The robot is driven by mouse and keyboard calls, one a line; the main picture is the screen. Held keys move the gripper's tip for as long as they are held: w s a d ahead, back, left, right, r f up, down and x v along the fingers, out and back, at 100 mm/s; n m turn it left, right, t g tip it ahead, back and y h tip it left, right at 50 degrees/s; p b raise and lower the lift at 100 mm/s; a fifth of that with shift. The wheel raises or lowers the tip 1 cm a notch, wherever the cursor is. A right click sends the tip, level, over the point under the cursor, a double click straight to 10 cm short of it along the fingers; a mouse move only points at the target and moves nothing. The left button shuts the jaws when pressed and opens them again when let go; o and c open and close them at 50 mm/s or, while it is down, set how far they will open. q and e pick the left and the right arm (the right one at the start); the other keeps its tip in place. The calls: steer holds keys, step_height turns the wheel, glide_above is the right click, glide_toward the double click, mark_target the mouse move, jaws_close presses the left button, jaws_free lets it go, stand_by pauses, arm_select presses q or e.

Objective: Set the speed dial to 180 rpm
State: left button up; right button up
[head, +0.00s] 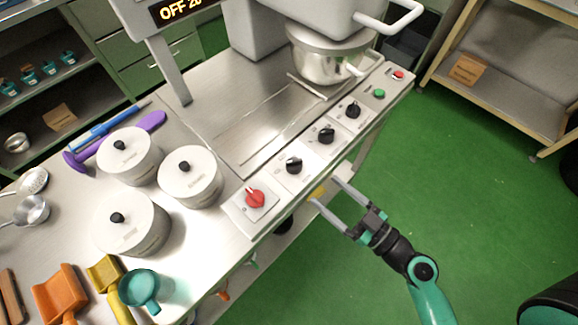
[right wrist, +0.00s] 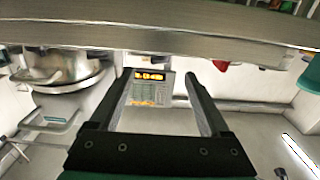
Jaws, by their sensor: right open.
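The control panel runs along the front edge of the steel counter. It carries a red knob (head: 255,197) and three black dials: a left one (head: 294,165), a middle one (head: 326,135) and a right one (head: 352,110). Their labels are too small to read, so I cannot tell which is the speed dial. An orange-lit display (head: 180,9) reads "OFF 20", cut off by the frame edge. My right gripper (head: 324,190) is open and empty, in front of the panel edge and apart from the dials. It also shows open in the right wrist view (right wrist: 161,78). My left gripper is not in view.
A green button (head: 379,93) and a red button (head: 398,75) sit at the panel's far end. A steel pot (head: 322,66) stands behind. White lidded canisters (head: 130,225) and scoops (head: 60,292) crowd the left. The green floor (head: 470,190) at right is clear.

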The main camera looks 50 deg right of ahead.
mark_target(300, 169)
steer(key=w+p, duration=0.5)
steer(key=w, duration=0.6)
steer(key=shift+d+r, duration=0.1)
steer(key=shift+r, duration=0.05)
steer(key=shift+w, duration=0.35)
